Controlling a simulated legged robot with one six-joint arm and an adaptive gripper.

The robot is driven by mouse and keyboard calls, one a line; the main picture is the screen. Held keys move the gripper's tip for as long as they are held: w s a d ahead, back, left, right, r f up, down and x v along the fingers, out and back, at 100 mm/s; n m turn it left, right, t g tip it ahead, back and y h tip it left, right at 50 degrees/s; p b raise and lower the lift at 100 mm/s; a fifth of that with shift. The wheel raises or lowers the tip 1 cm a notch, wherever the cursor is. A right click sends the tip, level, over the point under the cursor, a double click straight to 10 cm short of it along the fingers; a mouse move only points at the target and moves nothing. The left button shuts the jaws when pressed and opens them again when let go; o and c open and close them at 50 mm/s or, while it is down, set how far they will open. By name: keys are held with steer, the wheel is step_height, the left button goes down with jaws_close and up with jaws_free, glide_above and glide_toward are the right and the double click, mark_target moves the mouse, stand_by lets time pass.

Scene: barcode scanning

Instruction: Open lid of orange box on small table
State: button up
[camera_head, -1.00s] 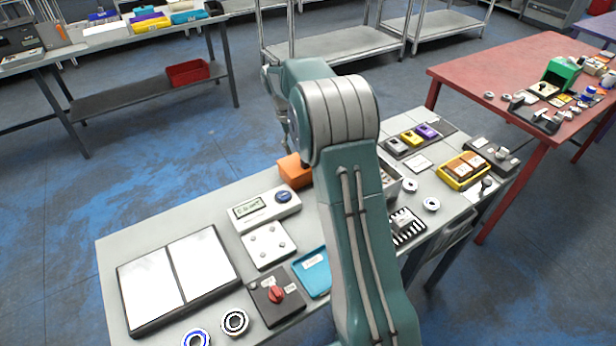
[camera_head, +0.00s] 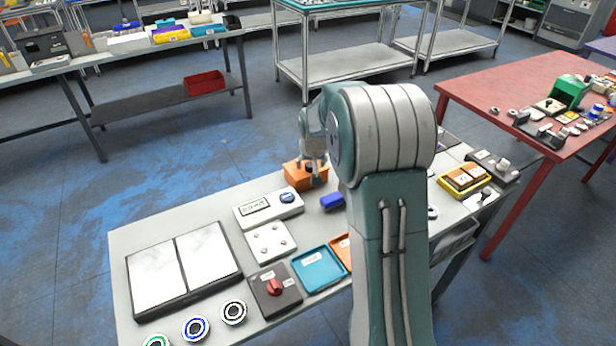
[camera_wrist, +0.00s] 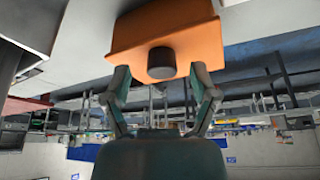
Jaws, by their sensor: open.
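The orange box (camera_head: 297,178) sits near the back edge of the small grey table (camera_head: 215,195). Its lid looks shut. In the wrist view the orange box (camera_wrist: 155,35) shows upside down, with a round dark grey knob (camera_wrist: 161,62) on it. My gripper (camera_wrist: 162,80) is open, with one finger on each side of the knob and none visibly closed on it. In the head view my gripper (camera_head: 313,170) is over the box, partly hidden by my arm. Whether a finger touches the box I cannot tell.
A white device with a display (camera_head: 268,207) and a blue item (camera_head: 332,202) stand near the box. A blue tray (camera_head: 317,268), a red-knobbed box (camera_head: 275,290) and a two-panel board (camera_head: 183,270) lie further forward. My arm hides the table's right middle.

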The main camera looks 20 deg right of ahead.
steer(key=v, duration=1)
steer(key=s+a+r, duration=0.2)
steer(key=s+a, duration=0.1)
steer(key=s, duration=0.2)
steer(key=s+a+r+n, duration=0.1)
steer(key=s+a+r, duration=0.2)
steer(key=s, duration=0.3)
steer(key=s+a+r+n+t, duration=0.1)
steer(key=s+a+r, duration=0.2)
steer(key=s+a, duration=0.1)
steer(key=shift+s, duration=0.75)
